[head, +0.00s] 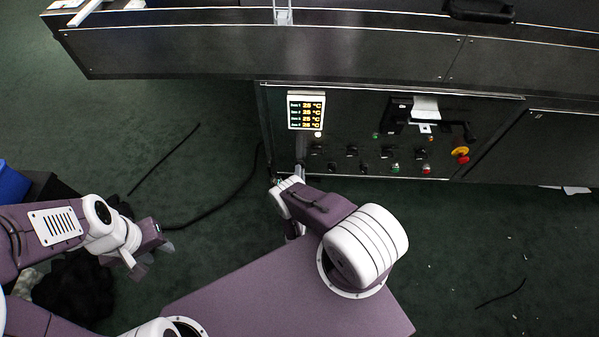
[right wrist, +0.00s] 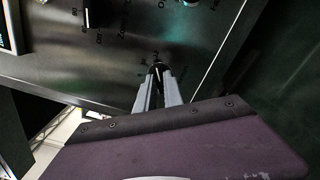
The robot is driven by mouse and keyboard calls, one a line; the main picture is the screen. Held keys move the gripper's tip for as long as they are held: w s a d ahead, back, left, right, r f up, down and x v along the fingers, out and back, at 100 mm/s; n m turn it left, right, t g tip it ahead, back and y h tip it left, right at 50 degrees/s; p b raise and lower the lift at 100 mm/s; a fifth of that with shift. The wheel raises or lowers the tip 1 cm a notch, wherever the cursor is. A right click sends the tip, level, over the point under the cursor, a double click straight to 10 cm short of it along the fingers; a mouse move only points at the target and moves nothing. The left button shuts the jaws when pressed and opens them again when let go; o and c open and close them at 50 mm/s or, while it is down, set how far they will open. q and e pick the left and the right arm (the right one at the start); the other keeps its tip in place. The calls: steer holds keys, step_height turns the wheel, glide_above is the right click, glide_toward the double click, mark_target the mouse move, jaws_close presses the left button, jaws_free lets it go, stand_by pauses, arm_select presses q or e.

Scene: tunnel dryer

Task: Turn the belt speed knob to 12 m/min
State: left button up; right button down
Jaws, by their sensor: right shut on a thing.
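The belt speed knob (right wrist: 156,68) appears to be the small black knob with a pale mark in the right wrist view, on the dark control panel (right wrist: 125,50). My right gripper (right wrist: 157,92) is shut on it, one grey finger on each side. The markings around the knob are too small and dark to read. In the head view my right gripper (head: 299,170) reaches the lower left of the panel (head: 345,120), and its fingers hide the knob there. My left gripper (head: 155,258) is open and empty, above the green floor, away from the panel.
Several other black knobs (head: 352,150) sit close by on the panel. A lit temperature display (head: 306,110) is above them. A red and yellow emergency stop (head: 460,152) is at the right. A black cable (head: 215,208) lies on the floor. A metal ledge (head: 260,50) overhangs the panel.

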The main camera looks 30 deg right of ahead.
arm_select(q)
steer(key=shift+r, duration=0.1)
arm_select(e)
steer(key=shift+m, duration=0.4)
steer(key=c, duration=1.5)
jaws_free()
steer(key=shift+o, duration=0.2)
